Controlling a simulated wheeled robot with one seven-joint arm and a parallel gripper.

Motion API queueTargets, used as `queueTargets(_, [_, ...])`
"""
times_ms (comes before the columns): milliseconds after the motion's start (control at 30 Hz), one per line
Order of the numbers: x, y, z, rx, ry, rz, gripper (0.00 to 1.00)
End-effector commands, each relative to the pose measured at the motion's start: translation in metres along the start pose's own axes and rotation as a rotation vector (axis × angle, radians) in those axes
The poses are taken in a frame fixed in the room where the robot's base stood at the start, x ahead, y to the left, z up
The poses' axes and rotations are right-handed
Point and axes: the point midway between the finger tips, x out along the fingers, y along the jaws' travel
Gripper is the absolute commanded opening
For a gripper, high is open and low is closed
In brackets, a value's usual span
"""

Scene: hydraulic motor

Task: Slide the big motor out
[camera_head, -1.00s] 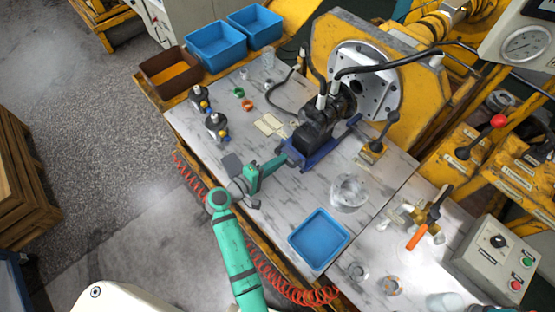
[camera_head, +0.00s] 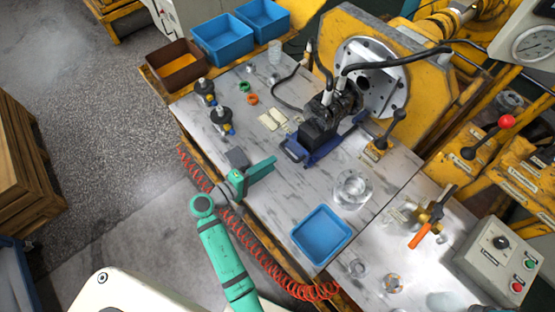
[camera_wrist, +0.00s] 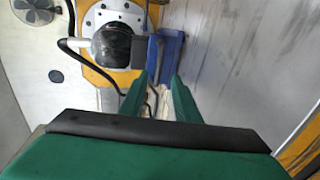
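The big motor is a black block (camera_head: 317,132) on a blue sliding carrier (camera_head: 326,153), standing on the marbled bench against a round metal flange plate (camera_head: 388,83). Black hoses run from its top. The carrier has a handle at its lower-left end. My green gripper (camera_head: 273,164) is lower left of that handle, apart from it, and empty. In the wrist view its two fingers (camera_wrist: 158,78) stand apart with a gap between them. The motor's dark round part (camera_wrist: 112,45) and the blue carrier (camera_wrist: 172,48) lie beyond the fingertips.
A lever with a yellow base (camera_head: 375,151) stands right of the motor. A glass ring (camera_head: 352,188) and a blue tray (camera_head: 321,236) are at the front. Small fittings (camera_head: 222,119) and a brown bin (camera_head: 175,65) are on the left. Bench between gripper and tray is clear.

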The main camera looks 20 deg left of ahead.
Motion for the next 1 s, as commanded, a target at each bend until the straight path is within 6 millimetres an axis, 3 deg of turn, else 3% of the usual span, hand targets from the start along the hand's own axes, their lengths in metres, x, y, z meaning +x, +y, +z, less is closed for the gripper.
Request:
queueTargets(100, [-0.020,-0.001,-0.001,-0.001,0.003,-0.001,0.29])
queueTargets(300, [-0.038,-0.001,-0.001,-0.001,0.004,-0.001,0.29])
queueTargets(1000, [-0.041,-0.001,0.000,-0.001,0.002,-0.001,0.29])
